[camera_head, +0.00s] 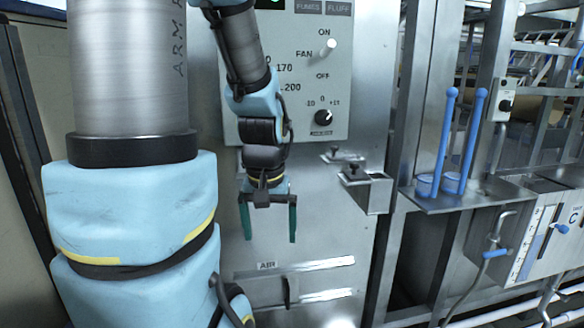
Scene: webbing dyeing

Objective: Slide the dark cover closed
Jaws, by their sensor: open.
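My gripper (269,237) hangs in front of the grey metal panel with its two dark green fingers spread apart and pointing down. Nothing shows between them. Below it is the label AIR (267,266). Beneath the label is a slot with a bright upper rail (325,264) and a lower one. A dark upright piece (289,291), which looks like the edge or handle of the dark cover, stands toward the left of this slot. The fingertips are above this piece and apart from it. How far the cover extends is hard to tell.
A control panel (345,95) with a fan switch and a black knob (323,117) is above. A metal box (367,188) with black-knobbed clamps juts out right of my gripper. Farther right, blue-handled tools (448,140) stand on a steel shelf (440,203).

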